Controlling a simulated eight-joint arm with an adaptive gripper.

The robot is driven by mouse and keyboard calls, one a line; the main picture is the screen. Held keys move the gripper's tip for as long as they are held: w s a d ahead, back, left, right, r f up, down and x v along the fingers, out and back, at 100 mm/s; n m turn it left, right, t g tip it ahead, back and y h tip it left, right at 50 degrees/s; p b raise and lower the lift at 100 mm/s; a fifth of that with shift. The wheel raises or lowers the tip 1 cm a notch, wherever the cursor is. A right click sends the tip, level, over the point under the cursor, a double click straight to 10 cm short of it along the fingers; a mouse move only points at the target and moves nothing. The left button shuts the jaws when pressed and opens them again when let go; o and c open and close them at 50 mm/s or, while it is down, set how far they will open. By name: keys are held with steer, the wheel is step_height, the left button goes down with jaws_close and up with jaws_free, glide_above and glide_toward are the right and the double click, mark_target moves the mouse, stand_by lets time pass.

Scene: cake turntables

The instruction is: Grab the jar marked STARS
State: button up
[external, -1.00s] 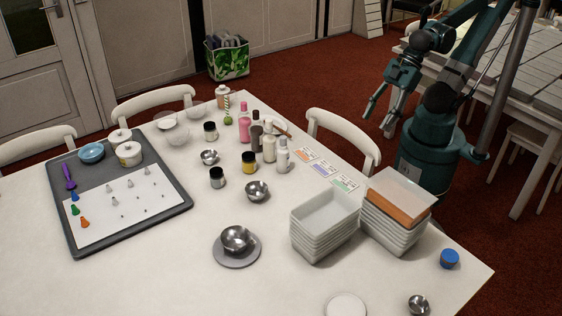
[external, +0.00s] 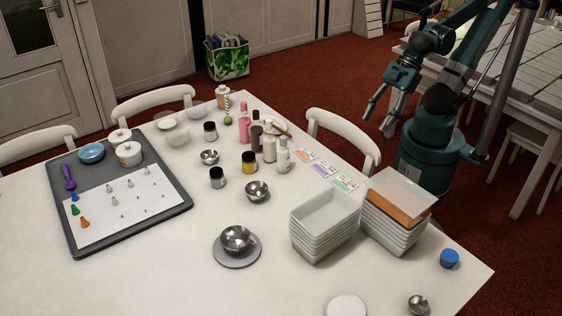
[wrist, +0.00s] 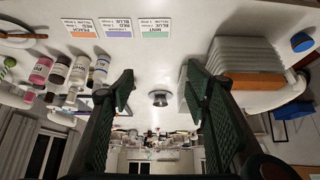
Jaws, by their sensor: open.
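Three small dark-lidded jars stand upright on the white table in the external view: one with a pale body (external: 210,131), one with a yellow body (external: 248,162) and one greyish (external: 217,178). Their labels are too small to read, so I cannot tell which is marked STARS. My gripper (external: 378,123) is open and empty, off to the right of the jars, beyond the chair at the table's edge.
Bottles (external: 269,148) stand just right of the jars. A metal bowl (external: 257,191) is near the yellow jar. Stacked white trays (external: 325,222) and a second stack with an orange layer (external: 398,203) stand nearer the arm. A chair (external: 345,138) is between my gripper and the bottles.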

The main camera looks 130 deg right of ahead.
steer(key=shift+o, duration=0.5)
steer(key=shift+r, duration=2.65)
steer(key=w+d+r+n+g+h+p, duration=0.1)
steer(key=w+d+r+n+p, duration=0.2)
steer(key=w+d+n, duration=0.35)
steer(key=w+d+r+n+g+h+p, duration=0.1)
steer(key=w+d+r+n+p, duration=0.2)
steer(key=w, duration=0.6)
steer(key=n+g+h+p, duration=0.2)
steer(key=n+g+p, duration=0.25)
steer(key=n, duration=0.75)
glide_above(251, 155)
steer(key=a, duration=0.2)
step_height(251, 155, down, 6)
steer(key=shift+t, duration=0.35)
steer(key=shift+s+f, duration=0.15)
steer(key=shift+f, duration=4.35)
steer(key=shift+s+f, duration=0.1)
steer(key=shift+f, duration=4.4)
steer(key=shift+f, duration=0.1)
steer(key=shift+x, duration=1.2)
